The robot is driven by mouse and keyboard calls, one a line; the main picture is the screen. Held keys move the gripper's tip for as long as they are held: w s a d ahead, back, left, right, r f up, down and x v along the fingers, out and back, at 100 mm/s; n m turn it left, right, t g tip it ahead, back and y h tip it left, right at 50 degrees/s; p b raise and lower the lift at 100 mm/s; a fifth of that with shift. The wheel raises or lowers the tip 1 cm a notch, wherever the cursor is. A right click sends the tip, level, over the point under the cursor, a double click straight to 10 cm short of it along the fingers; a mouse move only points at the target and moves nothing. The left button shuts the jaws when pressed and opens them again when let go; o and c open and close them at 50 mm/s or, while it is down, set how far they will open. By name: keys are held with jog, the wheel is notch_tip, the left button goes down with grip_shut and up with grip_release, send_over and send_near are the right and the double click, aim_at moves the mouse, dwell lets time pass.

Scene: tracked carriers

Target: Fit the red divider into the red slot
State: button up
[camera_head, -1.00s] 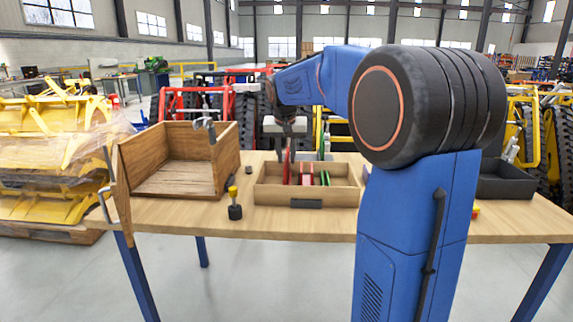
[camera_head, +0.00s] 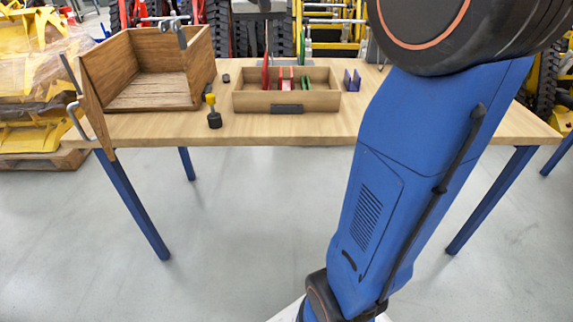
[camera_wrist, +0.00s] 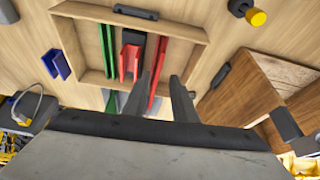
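The red divider (camera_head: 265,74) is a thin plate standing on edge in the left part of a wooden tray (camera_head: 253,103). The red slot (camera_head: 286,79), a short red channel, is in the tray just right of it. In the wrist view the divider (camera_wrist: 163,68) and the slot (camera_wrist: 130,62) lie apart, side by side. My gripper (camera_wrist: 163,85) has its fingers spread, with the near end of the red divider showing between them and gaps beside it. Whether a finger touches it I cannot tell.
Green pieces (camera_wrist: 106,50) stand beside the red slot. A blue channel (camera_head: 352,80) sits on the table right of the tray. A wooden crate (camera_head: 195,75) and a yellow-topped black knob (camera_head: 213,112) are to the left. The table's front strip (camera_head: 320,127) is clear.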

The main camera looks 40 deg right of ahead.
jog(key=s+a+f+n, duration=0.2)
jog(key=s+a+f, duration=0.2)
jog(key=s+f, duration=0.3)
jog(key=s+a+f+n+y, duration=0.1)
jog(key=s+a+f, duration=0.4)
jog(key=s, duration=0.9)
jog(key=s+a+f+n+t+y, duration=0.1)
jog(key=s+a+f+n, duration=0.2)
jog(key=s+f, duration=0.5)
jog(key=s+a, duration=0.1)
jog(key=s, duration=0.2)
jog(key=shift+s+a+f, duration=0.2)
jog(key=shift+a+f, duration=0.1)
